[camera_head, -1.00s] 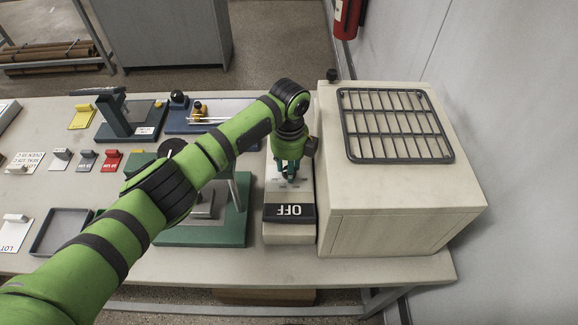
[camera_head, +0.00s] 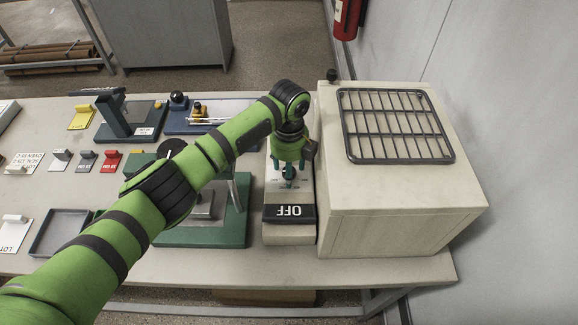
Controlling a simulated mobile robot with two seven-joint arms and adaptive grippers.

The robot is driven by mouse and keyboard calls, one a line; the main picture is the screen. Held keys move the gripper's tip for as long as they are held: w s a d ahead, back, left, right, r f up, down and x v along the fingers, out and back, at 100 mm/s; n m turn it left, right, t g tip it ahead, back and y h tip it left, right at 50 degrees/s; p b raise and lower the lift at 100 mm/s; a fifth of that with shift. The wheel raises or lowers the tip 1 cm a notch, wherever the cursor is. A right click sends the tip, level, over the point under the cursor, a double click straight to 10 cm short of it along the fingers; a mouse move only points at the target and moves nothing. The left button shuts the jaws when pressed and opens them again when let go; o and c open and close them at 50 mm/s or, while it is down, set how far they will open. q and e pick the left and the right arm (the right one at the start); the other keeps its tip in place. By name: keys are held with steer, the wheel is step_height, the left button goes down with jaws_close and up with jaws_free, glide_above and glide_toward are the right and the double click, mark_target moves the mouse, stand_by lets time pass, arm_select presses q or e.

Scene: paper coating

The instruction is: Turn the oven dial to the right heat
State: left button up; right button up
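The oven's control box (camera_head: 290,232) is a pale narrow unit at the left side of the cream oven (camera_head: 390,222). A black plate reading OFF, upside down in the picture, lies on its near end. My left gripper (camera_head: 289,178) is over the box's top, pointing down, with its teal fingers spread apart. A small dark dial (camera_head: 290,174) shows between and partly behind the fingers. Its setting is too small and too covered to read, and I cannot tell whether a finger touches it. My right gripper is not in view.
A wire rack (camera_head: 395,125) lies on the oven top. Left of the control box, a green-based device (camera_head: 205,236) stands under my arm. The front table strip is clear.

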arm_select(q)
steer(key=shift+w+r, duration=0.1)
steer(key=shift+r, duration=0.05)
step_height(320, 180, up, 12)
stand_by(0.5)
stand_by(0.4)
